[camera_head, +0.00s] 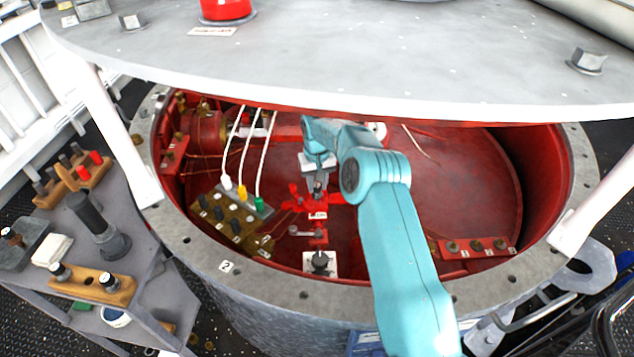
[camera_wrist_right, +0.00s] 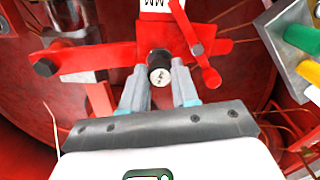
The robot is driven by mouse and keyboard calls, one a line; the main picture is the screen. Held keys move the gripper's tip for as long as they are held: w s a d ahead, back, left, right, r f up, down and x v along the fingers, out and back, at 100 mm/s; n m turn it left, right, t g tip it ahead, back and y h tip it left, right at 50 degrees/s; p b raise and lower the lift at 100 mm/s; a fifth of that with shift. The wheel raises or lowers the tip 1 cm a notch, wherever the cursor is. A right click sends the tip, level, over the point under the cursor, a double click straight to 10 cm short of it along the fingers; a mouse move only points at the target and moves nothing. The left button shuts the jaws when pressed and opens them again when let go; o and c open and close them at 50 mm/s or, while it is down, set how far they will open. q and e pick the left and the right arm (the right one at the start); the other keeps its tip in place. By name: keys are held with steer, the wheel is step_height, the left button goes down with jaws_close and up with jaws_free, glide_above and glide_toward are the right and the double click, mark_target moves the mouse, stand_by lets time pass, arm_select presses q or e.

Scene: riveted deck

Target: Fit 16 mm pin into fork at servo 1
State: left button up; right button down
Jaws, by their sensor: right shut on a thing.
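My right arm reaches down into the round red well, and its gripper (camera_head: 318,183) is over the red linkage near the well's middle. In the right wrist view the two grey-blue fingers (camera_wrist_right: 160,88) are shut on a dark pin (camera_wrist_right: 160,68) with a pale, marked end face. The pin lies against the red fork linkage (camera_wrist_right: 115,62); I cannot tell whether it is inside the fork's holes. In the head view the red linkage (camera_head: 317,205) shows just below the gripper, partly hidden by it. My left gripper is not in view.
A connector block (camera_head: 228,215) with white cables stands left of the linkage. A numbered red strip (camera_head: 474,247) is at the well's right. The grey lid (camera_head: 330,60) overhangs the far side. A side cart (camera_head: 165,283) with wooden holders (camera_head: 118,288) stands left, outside the rim.

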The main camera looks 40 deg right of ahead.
steer(key=shift+f+b, duration=0.6)
steer(key=shift+f, duration=0.15)
steer(key=c, duration=0.8)
jaws_free()
steer(key=shift+r, duration=0.15)
steer(key=shift+r, duration=0.35)
step_height(320, 180, up, 8)
steer(key=shift+r+b, duration=0.1)
steer(key=shift+b, duration=0.25)
step_height(320, 180, up, 7)
steer(key=shift+r+p, duration=0.15)
steer(key=shift+p, duration=0.65)
